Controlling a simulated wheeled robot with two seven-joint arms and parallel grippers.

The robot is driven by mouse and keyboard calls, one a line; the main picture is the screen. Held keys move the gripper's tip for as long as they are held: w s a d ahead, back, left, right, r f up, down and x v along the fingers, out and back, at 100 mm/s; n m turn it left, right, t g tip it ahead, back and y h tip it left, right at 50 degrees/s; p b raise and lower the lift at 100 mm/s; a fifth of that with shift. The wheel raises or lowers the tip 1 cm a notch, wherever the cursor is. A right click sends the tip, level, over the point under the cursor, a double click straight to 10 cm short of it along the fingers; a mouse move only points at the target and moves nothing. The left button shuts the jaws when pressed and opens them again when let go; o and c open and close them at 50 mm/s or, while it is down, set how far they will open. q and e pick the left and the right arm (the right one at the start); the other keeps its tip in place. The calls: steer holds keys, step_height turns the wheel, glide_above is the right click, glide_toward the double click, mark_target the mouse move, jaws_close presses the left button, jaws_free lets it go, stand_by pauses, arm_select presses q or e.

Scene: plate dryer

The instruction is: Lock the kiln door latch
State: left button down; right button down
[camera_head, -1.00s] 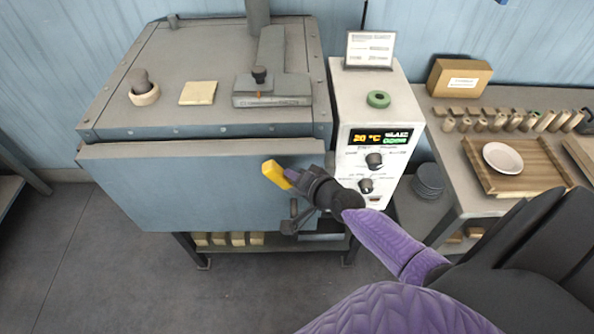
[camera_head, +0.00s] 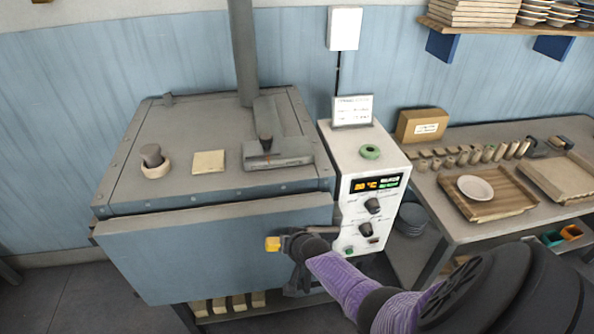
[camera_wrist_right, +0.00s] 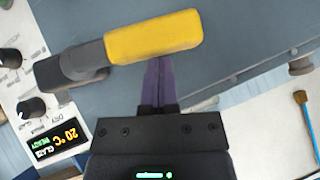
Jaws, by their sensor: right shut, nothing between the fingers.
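The blue kiln door (camera_head: 190,255) stands against the kiln front, with a dark seam along its top edge. The latch has a yellow grip (camera_head: 272,243) near the door's right side. In the right wrist view the yellow grip (camera_wrist_right: 155,38) is joined to a dark grey pivot (camera_wrist_right: 72,68) and lies nearly in line with it. My right gripper (camera_head: 293,243) is at the latch. Its purple fingers (camera_wrist_right: 160,62) are shut together and empty, with their tips at the grip's edge. I cannot tell whether they touch it. My left gripper is not in view.
The white control box (camera_head: 355,185) with display and knobs stands right of the kiln (camera_head: 215,160). A worktable (camera_head: 450,226) with a wooden tray (camera_head: 515,205) and white plate (camera_head: 475,187) is farther right. A brush (camera_wrist_right: 306,120) shows in the right wrist view.

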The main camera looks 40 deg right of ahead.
steer(key=shift+w+a+f+b, duration=0.15)
steer(key=shift+f+b, duration=0.2)
steer(key=shift+f, duration=0.15)
steer(key=shift+w+a+f+b, duration=0.1)
steer(key=shift+f+b, duration=0.2)
steer(key=shift+f, duration=0.2)
steer(key=shift+s+a+f, duration=0.1)
steer(key=s+a+r+p, duration=0.1)
steer(key=s+r+p, duration=0.2)
steer(key=r+p, duration=0.2)
steer(key=s+a+r+p, duration=0.2)
steer(key=s+r+p, duration=0.1)
steer(key=r+p, duration=0.2)
steer(key=shift+a+r, duration=0.25)
steer(key=shift+r, duration=0.45)
steer(key=shift+w, duration=0.1)
